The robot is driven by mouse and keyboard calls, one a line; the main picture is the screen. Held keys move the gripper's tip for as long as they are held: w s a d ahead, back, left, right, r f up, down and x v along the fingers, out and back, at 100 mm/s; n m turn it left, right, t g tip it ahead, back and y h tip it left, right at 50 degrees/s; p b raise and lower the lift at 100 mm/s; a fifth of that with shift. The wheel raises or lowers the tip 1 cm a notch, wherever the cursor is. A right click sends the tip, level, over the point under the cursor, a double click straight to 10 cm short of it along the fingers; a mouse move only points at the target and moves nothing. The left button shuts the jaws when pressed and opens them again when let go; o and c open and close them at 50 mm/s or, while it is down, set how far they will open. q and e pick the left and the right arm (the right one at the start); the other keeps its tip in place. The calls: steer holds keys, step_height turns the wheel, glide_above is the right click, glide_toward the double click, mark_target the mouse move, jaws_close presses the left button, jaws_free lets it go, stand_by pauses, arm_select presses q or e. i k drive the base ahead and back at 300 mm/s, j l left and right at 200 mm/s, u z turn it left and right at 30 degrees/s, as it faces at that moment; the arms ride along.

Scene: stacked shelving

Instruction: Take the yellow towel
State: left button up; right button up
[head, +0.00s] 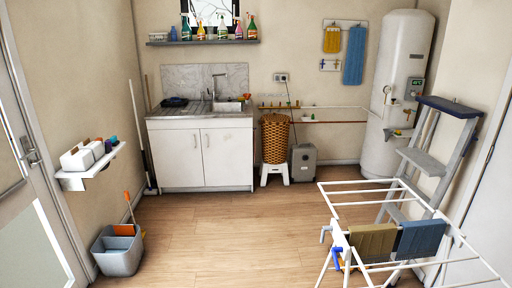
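A small yellow towel (332,40) hangs from a white wall rack (344,24) at the back right, left of a longer blue towel (354,56). A second cloth, a darker olive-yellow towel (372,243), hangs folded over the white drying rack (342,204) at the front right. A blue-grey towel (420,238) hangs just right of it. I cannot tell which yellow cloth is meant. Neither of my grippers shows in the head view.
A step ladder (424,163) stands behind the drying rack, near the white boiler (398,90). A sink cabinet (200,155) and a wicker basket (276,140) on a stool line the back wall. A grey bucket (118,252) stands at left. The middle floor is clear.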

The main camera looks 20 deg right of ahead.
mark_target(373, 244)
steer(key=z, duration=1.6)
